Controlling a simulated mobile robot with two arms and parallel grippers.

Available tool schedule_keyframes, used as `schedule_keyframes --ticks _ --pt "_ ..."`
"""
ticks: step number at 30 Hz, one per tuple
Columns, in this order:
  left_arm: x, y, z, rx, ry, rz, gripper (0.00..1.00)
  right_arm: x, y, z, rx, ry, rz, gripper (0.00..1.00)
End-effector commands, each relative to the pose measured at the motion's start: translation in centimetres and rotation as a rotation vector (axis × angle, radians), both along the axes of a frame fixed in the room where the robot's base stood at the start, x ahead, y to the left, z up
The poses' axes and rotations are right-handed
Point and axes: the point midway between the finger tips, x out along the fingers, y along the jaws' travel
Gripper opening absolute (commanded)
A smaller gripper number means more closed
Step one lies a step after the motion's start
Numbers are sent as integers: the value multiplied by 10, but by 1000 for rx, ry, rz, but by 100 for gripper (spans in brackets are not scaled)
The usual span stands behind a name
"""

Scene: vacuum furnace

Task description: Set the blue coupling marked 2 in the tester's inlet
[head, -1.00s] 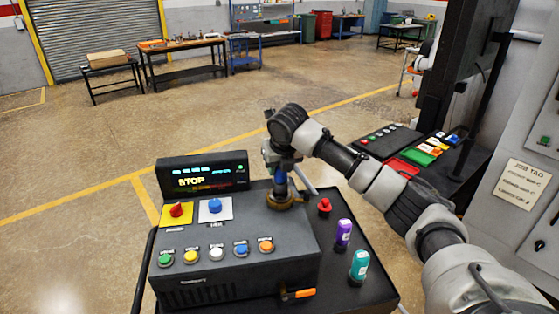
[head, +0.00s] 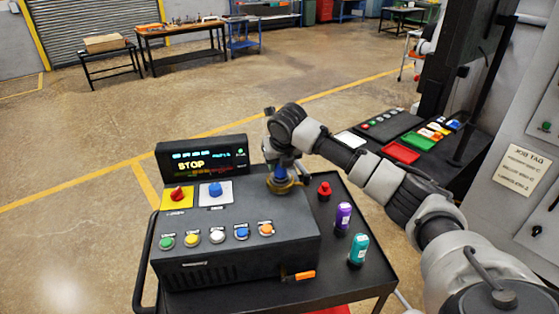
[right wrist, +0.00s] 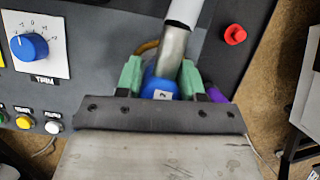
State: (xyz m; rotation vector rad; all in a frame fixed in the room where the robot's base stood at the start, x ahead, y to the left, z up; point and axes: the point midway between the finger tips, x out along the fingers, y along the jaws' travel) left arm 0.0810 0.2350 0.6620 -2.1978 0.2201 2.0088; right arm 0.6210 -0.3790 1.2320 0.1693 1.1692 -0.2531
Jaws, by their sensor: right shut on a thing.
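The blue coupling marked 2 (right wrist: 160,87) is between the green-padded fingers of my right gripper (right wrist: 158,78) in the right wrist view. My right gripper is shut on it, and a metal and white cylindrical part extends beyond it. In the head view the blue coupling (head: 281,174) is at the brass inlet ring (head: 284,187) on the tester (head: 235,225). The brass ring (right wrist: 148,47) is partly hidden in the wrist view. I cannot tell how deep the coupling sits in it. My left gripper is not in view.
A red coupling (head: 324,191), a purple one (head: 343,216) and a teal one (head: 358,250) stand on the black cart right of the tester. An orange-handled lever (head: 300,276) sticks out of the tester's front. The display (head: 203,163) reads STOP.

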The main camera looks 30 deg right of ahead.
Motion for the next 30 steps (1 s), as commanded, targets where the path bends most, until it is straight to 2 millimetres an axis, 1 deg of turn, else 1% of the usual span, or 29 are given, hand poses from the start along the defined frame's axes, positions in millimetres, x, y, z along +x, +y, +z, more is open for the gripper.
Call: schedule_keyframes --ticks 19,20,21,23,24,25,30 --pt "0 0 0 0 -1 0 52 0 0 -3 0 -1 0 5" --pt "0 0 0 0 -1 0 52 0 0 -3 0 -1 0 42" --pt "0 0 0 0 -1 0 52 0 0 -3 0 -1 0 48" --pt "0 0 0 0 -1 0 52 0 0 -3 0 -1 0 58" --pt "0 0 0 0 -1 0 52 0 0 -3 0 0 0 64" --pt "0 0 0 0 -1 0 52 0 0 -3 0 0 0 67" --pt "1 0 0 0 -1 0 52 0 0 -3 0 0 0 67"
